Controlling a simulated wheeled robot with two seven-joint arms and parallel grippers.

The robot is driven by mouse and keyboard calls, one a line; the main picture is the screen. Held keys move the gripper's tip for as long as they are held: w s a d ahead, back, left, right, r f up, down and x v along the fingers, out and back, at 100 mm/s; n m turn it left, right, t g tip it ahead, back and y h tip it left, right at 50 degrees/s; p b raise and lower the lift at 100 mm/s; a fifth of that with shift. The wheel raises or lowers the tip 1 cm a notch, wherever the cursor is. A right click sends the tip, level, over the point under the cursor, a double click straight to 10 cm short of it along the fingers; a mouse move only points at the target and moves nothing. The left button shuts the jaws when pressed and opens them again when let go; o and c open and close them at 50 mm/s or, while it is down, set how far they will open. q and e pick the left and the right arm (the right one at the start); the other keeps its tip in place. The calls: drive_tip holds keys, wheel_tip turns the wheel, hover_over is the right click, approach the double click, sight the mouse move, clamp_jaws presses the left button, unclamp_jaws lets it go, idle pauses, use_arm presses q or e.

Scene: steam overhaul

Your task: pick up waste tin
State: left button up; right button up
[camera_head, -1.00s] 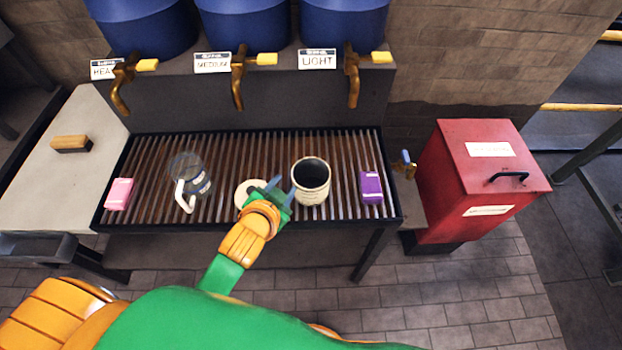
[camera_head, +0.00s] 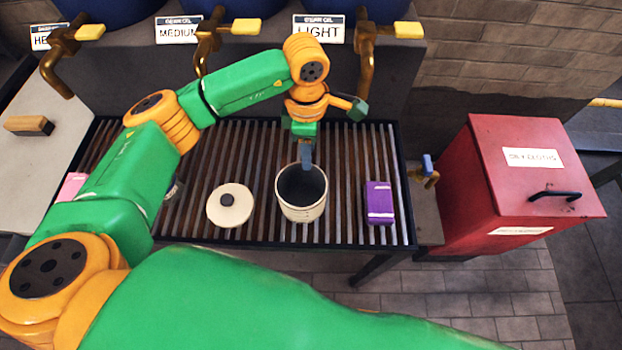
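The waste tin, which I take to be the cream open-topped pot (camera_head: 303,207) with a dark inside, stands upright on the slatted rack. My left gripper (camera_head: 306,162) points straight down at the tin's far rim. Its fingers line up one behind the other, so I cannot see a gap between them or whether they touch the rim. My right gripper is not in view.
A purple packet (camera_head: 379,203) lies right of the tin. A pink packet (camera_head: 72,186) and the glass jug are mostly hidden behind my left arm. Brass taps (camera_head: 366,60) overhang the rack (camera_head: 345,215) at the back. A red bin (camera_head: 480,200) stands at the right.

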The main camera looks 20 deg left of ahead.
sight(305, 184)
use_arm(q)
drive_tip(key=f+p, duration=0.1)
drive_tip(key=s+f, duration=0.1)
drive_tip(key=s+f+p, duration=0.1)
drive_tip(key=f, duration=0.1)
drive_tip(key=shift+a+p, duration=0.2)
drive_tip(key=shift+p, duration=0.15)
drive_tip(key=f, duration=0.2)
drive_tip(key=shift+w+f, duration=0.2)
drive_tip(key=shift+f, duration=0.15)
clamp_jaws()
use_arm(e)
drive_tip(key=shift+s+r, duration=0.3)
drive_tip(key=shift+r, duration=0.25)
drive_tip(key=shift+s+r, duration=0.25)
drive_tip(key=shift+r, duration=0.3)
